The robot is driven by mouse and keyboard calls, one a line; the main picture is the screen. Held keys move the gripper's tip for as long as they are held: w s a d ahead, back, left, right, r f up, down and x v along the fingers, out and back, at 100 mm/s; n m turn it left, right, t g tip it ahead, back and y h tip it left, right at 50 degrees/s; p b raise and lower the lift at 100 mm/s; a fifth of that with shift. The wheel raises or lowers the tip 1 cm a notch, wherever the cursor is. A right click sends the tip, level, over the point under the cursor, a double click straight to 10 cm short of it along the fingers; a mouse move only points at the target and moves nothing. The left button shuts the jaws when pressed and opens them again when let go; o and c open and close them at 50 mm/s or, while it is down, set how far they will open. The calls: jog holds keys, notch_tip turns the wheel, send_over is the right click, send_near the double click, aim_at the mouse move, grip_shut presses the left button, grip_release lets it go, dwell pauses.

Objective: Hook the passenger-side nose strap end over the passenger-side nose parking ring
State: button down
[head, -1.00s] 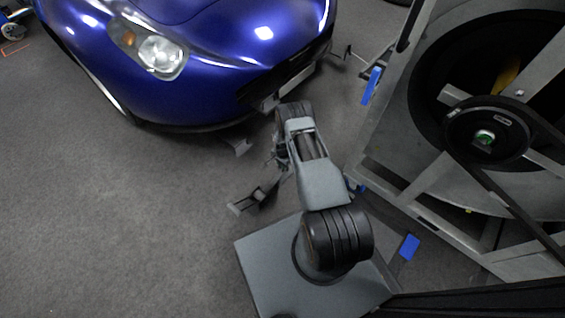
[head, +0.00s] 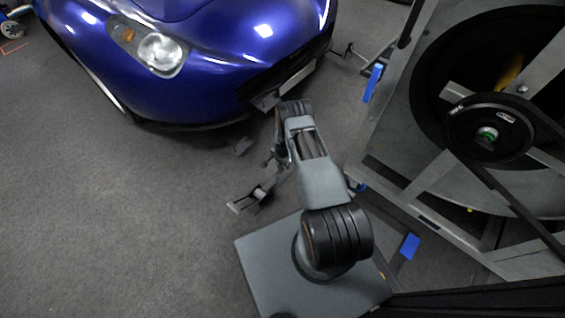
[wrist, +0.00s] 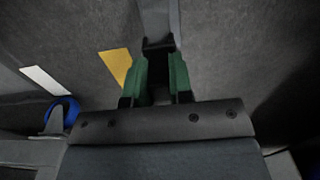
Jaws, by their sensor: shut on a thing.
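In the wrist view my gripper (wrist: 155,80) has its green fingers closed on a dark strap end (wrist: 158,45). A grey strap (wrist: 160,14) runs from it to the top of the picture. In the head view my arm hides most of the gripper and the strap end. A small blue ring-like part (wrist: 62,112) shows at the left of the wrist view, beside a pale grey part. I cannot tell whether it is the passenger-side nose parking ring. The strap end is apart from it.
The blue car (head: 215,60) stands at the top left, nose close to my arm. A dynamometer frame with a large round drum (head: 490,130) fills the right. A small metal piece (head: 250,198) lies left of my base. Grey floor at left is clear.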

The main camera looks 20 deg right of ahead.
jog(key=shift+f+b, duration=0.35)
jog(key=shift+b, duration=0.05)
jog(key=shift+f+b, duration=0.35)
jog(key=shift+b, duration=0.05)
jog(key=shift+f+b, duration=0.35)
jog(key=shift+f+b, duration=0.7)
jog(key=shift+b, duration=0.05)
jog(key=c, duration=0.9)
grip_release()
jog(key=shift+r, duration=0.15)
notch_tip(320, 180, up, 14)
jog(key=p, duration=0.6)
jog(key=shift+f, duration=0.2)
